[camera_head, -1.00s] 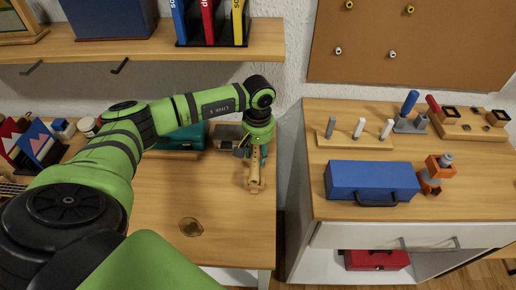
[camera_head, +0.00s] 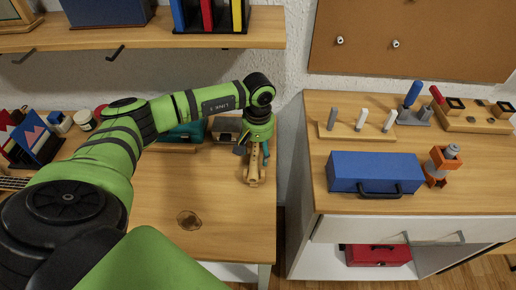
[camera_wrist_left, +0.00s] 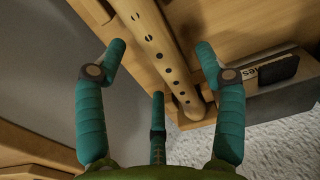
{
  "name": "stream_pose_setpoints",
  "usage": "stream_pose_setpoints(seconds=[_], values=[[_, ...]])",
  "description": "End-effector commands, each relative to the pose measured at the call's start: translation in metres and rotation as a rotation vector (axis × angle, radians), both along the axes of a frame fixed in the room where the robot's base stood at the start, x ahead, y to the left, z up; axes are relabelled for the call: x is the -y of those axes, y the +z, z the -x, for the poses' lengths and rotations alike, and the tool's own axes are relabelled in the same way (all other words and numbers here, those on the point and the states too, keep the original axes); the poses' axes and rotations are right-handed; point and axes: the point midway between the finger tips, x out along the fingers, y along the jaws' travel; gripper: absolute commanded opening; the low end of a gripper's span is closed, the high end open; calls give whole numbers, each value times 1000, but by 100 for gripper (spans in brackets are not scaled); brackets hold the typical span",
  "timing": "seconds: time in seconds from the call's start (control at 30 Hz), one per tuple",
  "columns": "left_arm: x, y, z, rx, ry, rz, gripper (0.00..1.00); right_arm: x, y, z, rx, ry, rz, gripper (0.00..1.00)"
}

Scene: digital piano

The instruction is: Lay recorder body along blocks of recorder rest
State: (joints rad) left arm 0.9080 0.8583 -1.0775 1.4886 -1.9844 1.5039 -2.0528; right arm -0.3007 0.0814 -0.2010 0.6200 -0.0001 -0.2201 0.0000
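The recorder body (camera_head: 254,172) is a pale wooden tube with dark finger holes, near the right end of the desk. In the left wrist view the recorder body (camera_wrist_left: 170,58) runs from the top edge down between my fingers. My left gripper (camera_head: 254,152) points down over it. In the left wrist view my left gripper (camera_wrist_left: 155,75) has its teal fingers spread wide, with gaps between them and the tube. The recorder rest and its blocks cannot be made out clearly; my gripper and the recorder may cover them. My right gripper is out of view.
A dark-topped box (camera_wrist_left: 270,72) is beside the recorder. A teal case (camera_head: 185,135) stands behind my left arm. A cabinet with a blue toolbox (camera_head: 375,172) stands right, across a gap.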

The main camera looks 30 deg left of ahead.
Motion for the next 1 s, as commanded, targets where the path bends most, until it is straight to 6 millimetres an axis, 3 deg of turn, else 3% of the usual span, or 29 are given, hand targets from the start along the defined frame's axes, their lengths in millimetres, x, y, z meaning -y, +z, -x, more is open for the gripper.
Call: stream_pose_setpoints(seconds=[0.23, 1.0], values=[[0, 6, 0, 0, 0, 0, 70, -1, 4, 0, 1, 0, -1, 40], [0, 60, 0, 0, 0, -1, 70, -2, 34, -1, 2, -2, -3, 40]])
